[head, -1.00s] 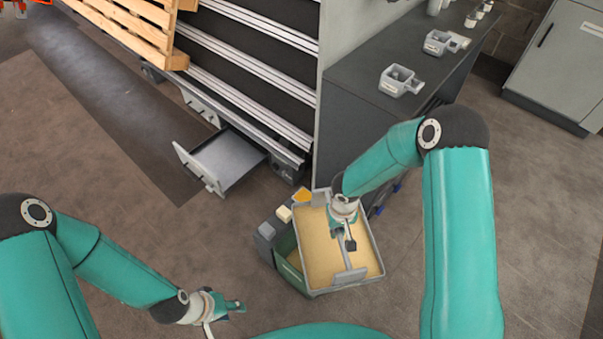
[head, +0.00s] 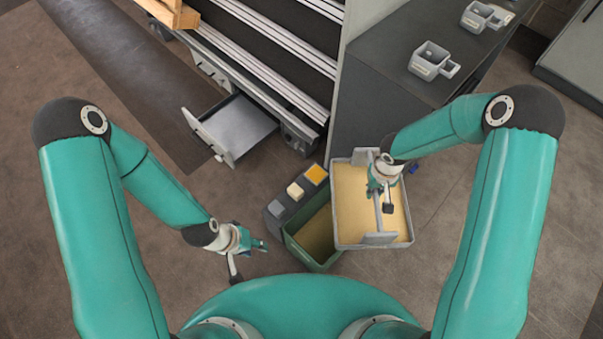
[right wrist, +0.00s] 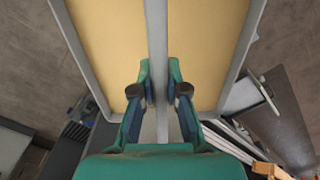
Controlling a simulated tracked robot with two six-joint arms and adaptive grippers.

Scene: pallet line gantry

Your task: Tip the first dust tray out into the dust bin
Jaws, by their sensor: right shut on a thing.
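My right gripper (head: 384,190) is shut on the middle bar of a grey dust tray (head: 338,212). The tray is filled with tan dust and looks about level. It hangs beside and partly over the right edge of the green dust bin (head: 293,246); the bin's left part shows, with a tan inside. The right wrist view shows the fingers (right wrist: 160,92) on either side of the bar, with dust in both halves of the tray (right wrist: 108,40). My left gripper (head: 256,244) is left of the bin, apart from it and holding nothing visible; its finger gap is unclear.
A small caddy (head: 276,209) with grey, white and yellow blocks stands against the bin's left. An open drawer (head: 236,128) juts from the slatted gantry base. A dark counter (head: 392,62) with grey holders (head: 430,62) stands behind the tray.

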